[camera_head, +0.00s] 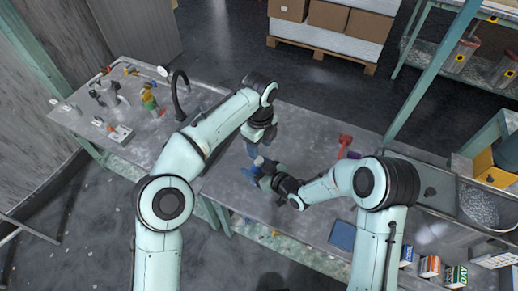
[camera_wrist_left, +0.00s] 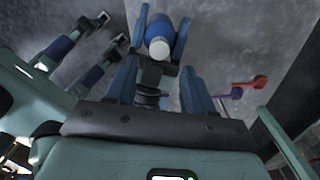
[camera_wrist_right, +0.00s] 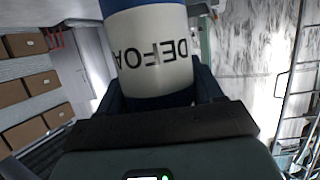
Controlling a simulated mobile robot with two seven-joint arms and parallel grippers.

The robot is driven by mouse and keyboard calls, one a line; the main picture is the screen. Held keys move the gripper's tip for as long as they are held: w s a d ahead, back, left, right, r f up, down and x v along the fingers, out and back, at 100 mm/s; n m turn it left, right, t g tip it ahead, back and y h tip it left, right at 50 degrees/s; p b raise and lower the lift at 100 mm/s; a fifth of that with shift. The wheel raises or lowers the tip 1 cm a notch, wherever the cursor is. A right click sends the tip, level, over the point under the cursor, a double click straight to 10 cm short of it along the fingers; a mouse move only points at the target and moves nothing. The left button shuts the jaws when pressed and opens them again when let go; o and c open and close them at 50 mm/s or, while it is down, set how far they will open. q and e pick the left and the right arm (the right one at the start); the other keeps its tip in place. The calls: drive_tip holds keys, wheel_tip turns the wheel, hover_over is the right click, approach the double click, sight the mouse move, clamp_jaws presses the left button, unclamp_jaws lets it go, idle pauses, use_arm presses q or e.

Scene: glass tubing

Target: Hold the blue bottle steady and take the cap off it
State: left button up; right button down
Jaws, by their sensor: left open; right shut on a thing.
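The blue bottle, with a white label (camera_wrist_right: 155,55), fills the upper middle of the right wrist view, its lettering upside down. My right gripper (camera_wrist_right: 155,97) is shut on it. In the head view my right gripper (camera_head: 257,170) holds it above the table, below my left gripper (camera_head: 255,150). The left wrist view shows the bottle's blue top (camera_wrist_left: 181,33) and a round white cap (camera_wrist_left: 159,48) ahead of my left gripper (camera_wrist_left: 157,75). My left gripper is open, and its fingers appear either side of the cap; contact is not visible. The bottle's far side is hidden.
A grey table (camera_head: 225,190) lies below both arms. A red tool (camera_head: 345,141) lies to the right, and a blue box (camera_head: 342,235) is nearer the front edge. Several small fittings and a black curved pipe (camera_head: 180,92) stand at the left. Cartons on a pallet are behind.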

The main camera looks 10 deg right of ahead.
sight(259, 160)
use_arm(q)
drive_tip(key=shift+r+m, duration=0.8)
drive_tip(key=shift+f, duration=3.85)
clamp_jaws()
drive_tip(key=shift+n, duration=1.6)
drive_tip(key=shift+o, duration=0.2)
unclamp_jaws()
drive_tip(key=shift+r, duration=2.3)
